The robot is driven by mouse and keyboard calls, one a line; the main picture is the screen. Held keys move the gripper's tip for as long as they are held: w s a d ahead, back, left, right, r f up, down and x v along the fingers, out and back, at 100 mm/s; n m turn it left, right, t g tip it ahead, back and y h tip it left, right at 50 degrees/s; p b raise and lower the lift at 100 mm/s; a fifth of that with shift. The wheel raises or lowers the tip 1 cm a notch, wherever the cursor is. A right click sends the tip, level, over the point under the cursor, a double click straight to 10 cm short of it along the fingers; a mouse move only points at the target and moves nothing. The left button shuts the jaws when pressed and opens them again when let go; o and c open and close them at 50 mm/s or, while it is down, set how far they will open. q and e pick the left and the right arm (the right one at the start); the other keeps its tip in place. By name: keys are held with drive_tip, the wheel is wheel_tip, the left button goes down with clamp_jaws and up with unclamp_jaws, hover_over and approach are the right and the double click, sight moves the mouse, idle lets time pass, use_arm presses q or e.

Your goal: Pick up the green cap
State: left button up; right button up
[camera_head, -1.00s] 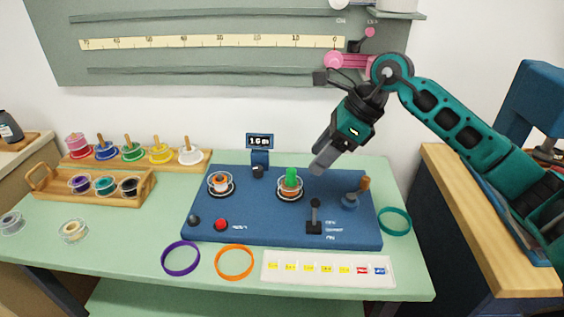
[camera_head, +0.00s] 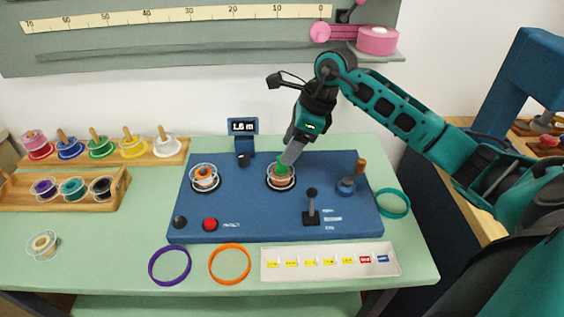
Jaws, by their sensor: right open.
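The green cap (camera_head: 281,168) stands upright on the right-hand spool (camera_head: 281,183) of the blue panel, seen in the head view. My right gripper (camera_head: 289,156) points down at the cap from above and slightly right. Its grey fingers are open and overlap the cap's upper part in the picture. I cannot tell whether they touch it. The fingers hide part of the cap. My left gripper is not in view.
The blue panel (camera_head: 250,210) also carries another spool (camera_head: 205,177), a display (camera_head: 243,127), a black lever (camera_head: 311,205) and a red button (camera_head: 210,224). Purple (camera_head: 169,266), orange (camera_head: 230,263) and teal (camera_head: 393,203) rings lie around it. A white label strip (camera_head: 320,274) lies in front.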

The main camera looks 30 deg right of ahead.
drive_tip(key=x, duration=0.4)
drive_tip(key=shift+a, duration=0.1)
drive_tip(key=shift+w+a+f, duration=0.1)
drive_tip(key=shift+f, duration=0.2)
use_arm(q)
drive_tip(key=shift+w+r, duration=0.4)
use_arm(e)
drive_tip(key=c, duration=1)
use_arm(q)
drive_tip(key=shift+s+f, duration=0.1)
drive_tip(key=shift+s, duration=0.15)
use_arm(e)
drive_tip(key=shift+r, duration=0.1)
